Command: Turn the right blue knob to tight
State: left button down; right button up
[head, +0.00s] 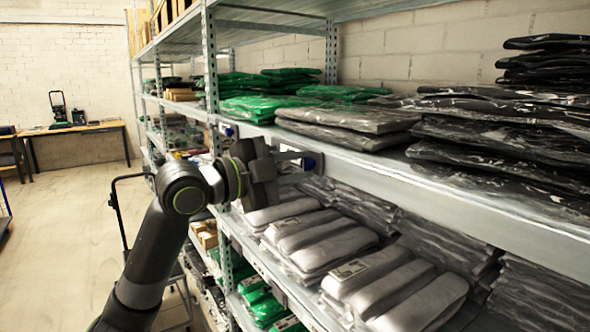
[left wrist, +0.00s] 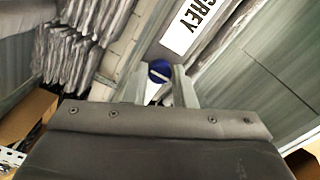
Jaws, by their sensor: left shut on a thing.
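The right blue knob (head: 310,163) is on the front edge of the shelf, partly hidden by my gripper. My left gripper (head: 303,161) reaches to it from the left, with its fingers on either side of it. In the left wrist view the round dark blue knob (left wrist: 159,68) with a pale bar sits between my fingertips (left wrist: 163,82), and the gripper is shut on it. Another blue knob (head: 229,132) is on the same edge further left. My right gripper is not in view.
A white label reading GREY (left wrist: 197,24) is beside the knob. Bagged dark garments (head: 500,130) and green ones (head: 265,105) lie on the shelf above, and pale grey bags (head: 330,245) below. A metal upright (head: 211,80) stands behind my arm.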

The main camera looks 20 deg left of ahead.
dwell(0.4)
pick_arm(q)
jog(key=c, duration=1.2)
grip_release()
jog(key=b+v, duration=1.2)
jog(key=v, duration=0.5)
jog(key=shift+a, duration=0.2)
jog(key=shift+s, duration=0.15)
